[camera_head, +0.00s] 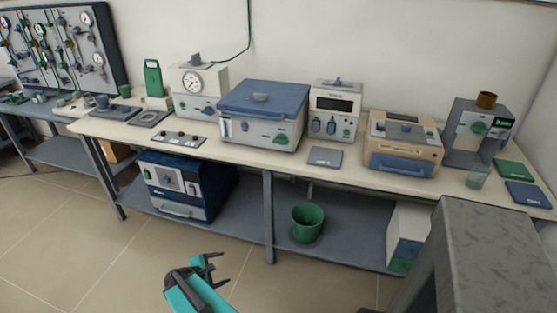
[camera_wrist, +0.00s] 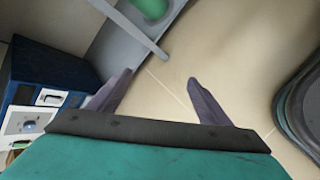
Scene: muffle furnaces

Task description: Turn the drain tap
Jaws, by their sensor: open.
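A bath-like unit with a blue lid (camera_head: 262,97) stands mid-bench, with a green knob (camera_head: 280,139) and other fittings on its pale front. A short pipe (camera_head: 310,190) hangs below the bench over a green bucket (camera_head: 307,222) on the lower shelf. I cannot tell for sure which fitting is the drain tap; its handle is too small to make out. My gripper (camera_head: 219,270) is open and empty over the floor in front of the bench, well apart from these things. In the wrist view its two fingers (camera_wrist: 160,79) are spread, with part of the green bucket (camera_wrist: 150,8) at the top.
A dark blue furnace (camera_head: 180,185) stands on the lower shelf at left; it also shows in the wrist view (camera_wrist: 45,70). A bench leg (camera_head: 268,220) stands left of the bucket. A grey speckled top (camera_head: 495,240) fills the right foreground. The floor (camera_head: 90,250) in front is clear.

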